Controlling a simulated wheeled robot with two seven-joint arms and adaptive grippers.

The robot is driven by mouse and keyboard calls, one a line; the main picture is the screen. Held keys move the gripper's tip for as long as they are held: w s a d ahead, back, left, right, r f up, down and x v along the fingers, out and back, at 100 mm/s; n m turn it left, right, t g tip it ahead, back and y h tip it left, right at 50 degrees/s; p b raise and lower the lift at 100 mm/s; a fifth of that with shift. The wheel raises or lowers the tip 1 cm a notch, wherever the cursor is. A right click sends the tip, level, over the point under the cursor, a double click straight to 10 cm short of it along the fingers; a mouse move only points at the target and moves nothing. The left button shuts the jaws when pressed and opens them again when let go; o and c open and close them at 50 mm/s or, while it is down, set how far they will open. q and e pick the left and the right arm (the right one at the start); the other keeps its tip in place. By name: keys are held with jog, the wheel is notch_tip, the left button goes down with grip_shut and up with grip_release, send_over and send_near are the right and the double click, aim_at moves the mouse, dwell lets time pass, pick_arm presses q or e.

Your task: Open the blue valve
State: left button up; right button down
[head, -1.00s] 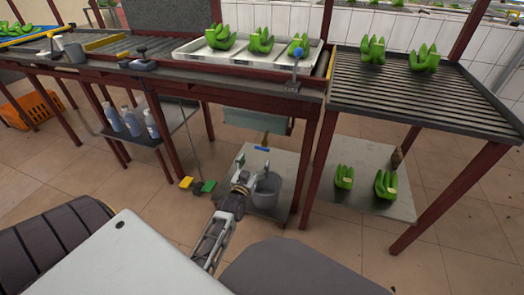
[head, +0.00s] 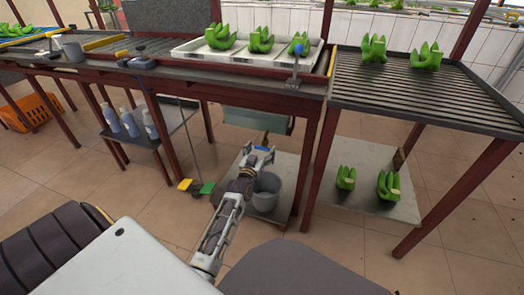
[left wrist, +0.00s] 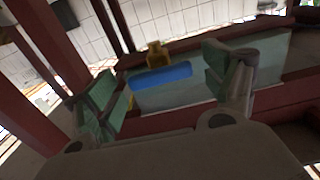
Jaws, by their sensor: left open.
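The blue valve (head: 262,148) is a small blue handle below the grey-green tank (head: 240,117) under the table. In the left wrist view the blue valve (left wrist: 160,77) is a blue bar in front of a brass fitting (left wrist: 155,53). My left gripper (head: 259,154) is open and close to the handle. In the left wrist view the handle appears between the spread green-padded fingers of the left gripper (left wrist: 157,82). I cannot tell whether they touch it. My right gripper is not in view.
A grey bucket (head: 266,192) stands below the valve, beside my left arm. Red table legs (head: 312,172) flank the space. A lower shelf (head: 370,193) at right holds green banana bunches. Bottles (head: 130,122) stand on a shelf at left.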

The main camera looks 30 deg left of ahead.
pick_arm(q)
jog(key=shift+w+a, duration=0.15)
jog(key=shift+w, duration=0.55)
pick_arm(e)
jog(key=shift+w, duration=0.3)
pick_arm(q)
jog(key=c, duration=1)
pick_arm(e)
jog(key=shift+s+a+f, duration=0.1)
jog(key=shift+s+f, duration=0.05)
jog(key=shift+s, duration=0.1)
